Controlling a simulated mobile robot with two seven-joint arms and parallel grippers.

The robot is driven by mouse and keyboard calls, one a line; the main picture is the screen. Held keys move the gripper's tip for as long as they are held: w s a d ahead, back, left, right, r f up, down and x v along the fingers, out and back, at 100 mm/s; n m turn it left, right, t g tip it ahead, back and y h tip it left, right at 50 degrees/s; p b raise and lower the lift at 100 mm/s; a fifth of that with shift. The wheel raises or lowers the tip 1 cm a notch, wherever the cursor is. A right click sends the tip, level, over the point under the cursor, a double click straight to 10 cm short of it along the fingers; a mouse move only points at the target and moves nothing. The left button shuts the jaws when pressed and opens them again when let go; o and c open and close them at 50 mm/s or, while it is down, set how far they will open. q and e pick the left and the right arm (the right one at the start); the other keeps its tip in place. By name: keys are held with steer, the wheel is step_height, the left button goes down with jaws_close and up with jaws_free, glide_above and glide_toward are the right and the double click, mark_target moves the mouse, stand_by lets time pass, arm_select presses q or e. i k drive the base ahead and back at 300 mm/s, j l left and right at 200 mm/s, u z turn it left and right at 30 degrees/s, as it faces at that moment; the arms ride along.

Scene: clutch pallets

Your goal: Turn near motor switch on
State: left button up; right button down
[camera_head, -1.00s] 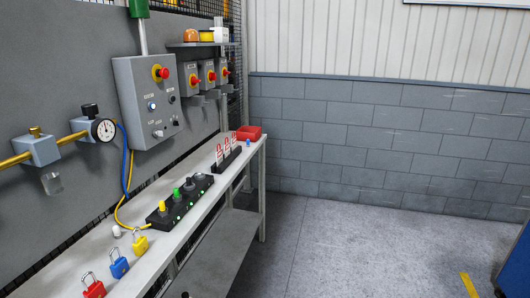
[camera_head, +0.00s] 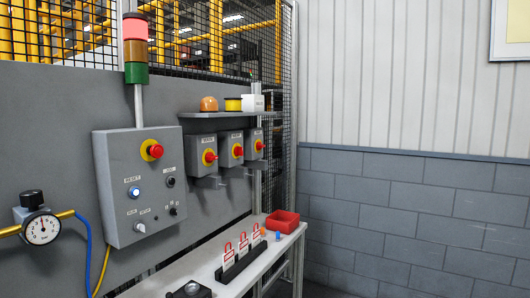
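Small labels above the knobs are too small to read surely. Which one is the motor switch and the exact knob positions I cannot tell. Neither of my grippers is in view.
A grey control box (camera_head: 118,190) with a red emergency button (camera_head: 153,150) hangs left of the switches. A shelf (camera_head: 222,115) with domes sits above them. Below, the bench (camera_head: 195,265) holds a rack of red-and-white tags (camera_head: 240,262) and a red tray (camera_head: 282,222). A gauge (camera_head: 42,229) is at left.

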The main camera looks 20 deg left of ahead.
mark_target(238, 151)
steer(key=i+l, duration=0.2)
steer(key=i, duration=0.35)
steer(key=i+l+z, duration=0.15)
steer(key=i, duration=0.35)
